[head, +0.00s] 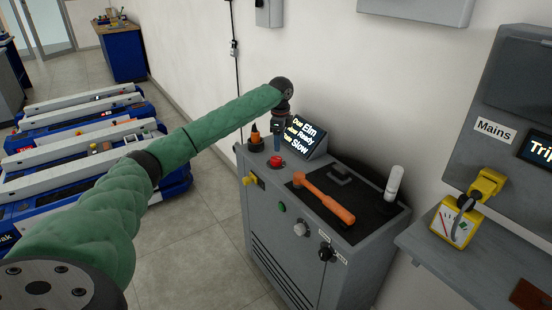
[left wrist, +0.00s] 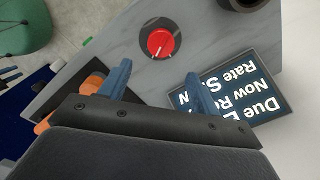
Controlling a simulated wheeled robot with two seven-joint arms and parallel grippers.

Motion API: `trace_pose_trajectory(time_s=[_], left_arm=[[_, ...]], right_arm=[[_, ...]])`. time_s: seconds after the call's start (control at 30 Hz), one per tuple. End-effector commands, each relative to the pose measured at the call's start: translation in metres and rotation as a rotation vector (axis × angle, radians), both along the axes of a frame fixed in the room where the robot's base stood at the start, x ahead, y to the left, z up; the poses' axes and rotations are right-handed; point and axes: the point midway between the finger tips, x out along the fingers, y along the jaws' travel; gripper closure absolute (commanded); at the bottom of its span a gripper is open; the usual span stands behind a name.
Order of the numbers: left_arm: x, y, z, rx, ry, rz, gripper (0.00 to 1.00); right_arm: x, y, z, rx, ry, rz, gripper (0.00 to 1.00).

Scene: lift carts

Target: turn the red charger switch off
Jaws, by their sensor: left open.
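The red charger switch (head: 276,162) is a round red knob on a black base, on top of the grey cabinet (head: 300,235) near its left end. In the left wrist view the red knob (left wrist: 161,43) shows a white pointer line toward its lower left. My left gripper (head: 277,148) is over the cabinet top by the knob. In the left wrist view the blue fingers of my left gripper (left wrist: 158,84) are apart with nothing between them. The knob lies beyond the fingertips, and I see no contact. My right gripper is not in view.
A tilted display (head: 304,136) stands behind the knob. An orange-and-black item (head: 255,139) stands left of it. Blue lift carts (head: 85,150) stand at left; open floor lies between.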

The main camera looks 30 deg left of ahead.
Motion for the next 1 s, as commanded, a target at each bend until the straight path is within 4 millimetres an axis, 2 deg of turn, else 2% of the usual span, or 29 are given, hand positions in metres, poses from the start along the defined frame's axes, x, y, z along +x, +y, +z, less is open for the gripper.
trace_pose_trajectory(time_s=[0.03, 0.13, 0.7, 1.0], left_arm=[[-0.001, 0.008, -0.001, -0.012, 0.017, -0.010, 0.37], [-0.002, 0.014, -0.004, -0.029, 0.032, -0.027, 0.37], [-0.002, 0.014, -0.072, -0.029, 0.033, -0.029, 0.37], [-0.002, 0.015, -0.079, -0.029, 0.032, -0.028, 0.37]], right_arm=[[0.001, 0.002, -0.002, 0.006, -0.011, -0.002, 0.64], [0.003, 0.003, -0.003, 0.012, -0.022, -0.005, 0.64], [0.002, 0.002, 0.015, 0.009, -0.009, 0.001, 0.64], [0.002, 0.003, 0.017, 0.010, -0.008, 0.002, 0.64]])
